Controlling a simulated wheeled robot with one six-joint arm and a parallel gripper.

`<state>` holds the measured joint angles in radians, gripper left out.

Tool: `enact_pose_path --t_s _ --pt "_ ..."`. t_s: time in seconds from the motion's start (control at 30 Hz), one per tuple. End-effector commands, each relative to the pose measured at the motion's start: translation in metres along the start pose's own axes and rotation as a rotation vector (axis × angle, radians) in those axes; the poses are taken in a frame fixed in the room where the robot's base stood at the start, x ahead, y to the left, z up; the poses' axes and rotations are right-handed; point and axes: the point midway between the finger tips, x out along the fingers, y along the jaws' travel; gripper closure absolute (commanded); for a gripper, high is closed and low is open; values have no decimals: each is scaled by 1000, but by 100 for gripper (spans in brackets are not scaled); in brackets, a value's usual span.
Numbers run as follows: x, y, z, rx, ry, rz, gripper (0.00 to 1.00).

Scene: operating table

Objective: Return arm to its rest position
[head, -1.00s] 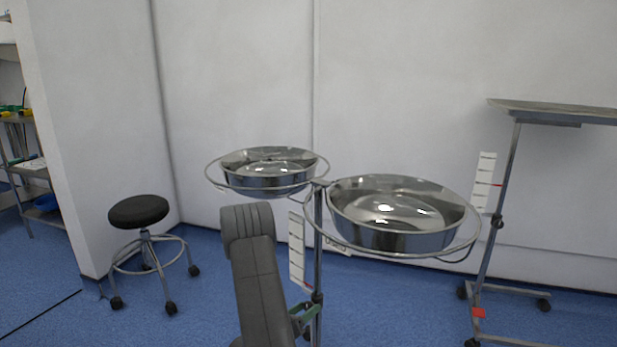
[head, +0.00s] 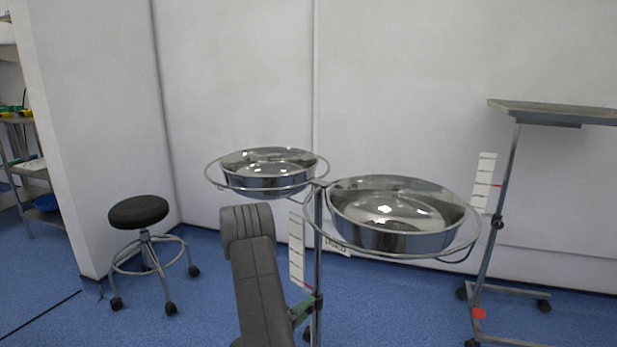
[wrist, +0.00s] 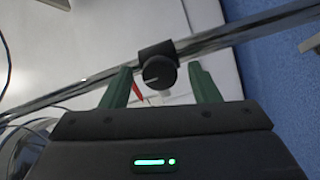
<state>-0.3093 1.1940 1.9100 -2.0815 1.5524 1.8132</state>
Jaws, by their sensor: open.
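My arm (head: 258,290) stands up in the lower middle of the head view, in front of the basin stand's pole. My gripper (wrist: 162,80) has two green fingers spread apart in the wrist view, with nothing held between them. A black knob on a metal pole (wrist: 158,70) shows in the gap between the fingertips; I cannot tell whether the fingers touch it. In the head view a green finger (head: 301,311) shows just left of the stand's pole (head: 318,270), near its dark collar. The rest of the gripper is hidden behind my arm.
Two steel basins (head: 268,178) and (head: 395,230) sit in rings on the stand, close above and beside my arm. A black stool (head: 138,212) is at left. A wheeled tray stand (head: 560,112) is at right. Blue floor is open between stool and stand.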

Motion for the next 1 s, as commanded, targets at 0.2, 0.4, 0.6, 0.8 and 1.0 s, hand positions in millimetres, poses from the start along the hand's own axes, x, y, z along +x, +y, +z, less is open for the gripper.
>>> enact_pose_path --t_s 0.2,0.4,0.6,0.8,1.0 --pt "0 0 0 -162 0 0 45" --pt "0 0 0 -257 0 0 45" --pt "0 0 0 -287 0 0 45" --pt "0 0 0 -287 0 0 45" --pt "2 3 4 -294 -11 -2 45"
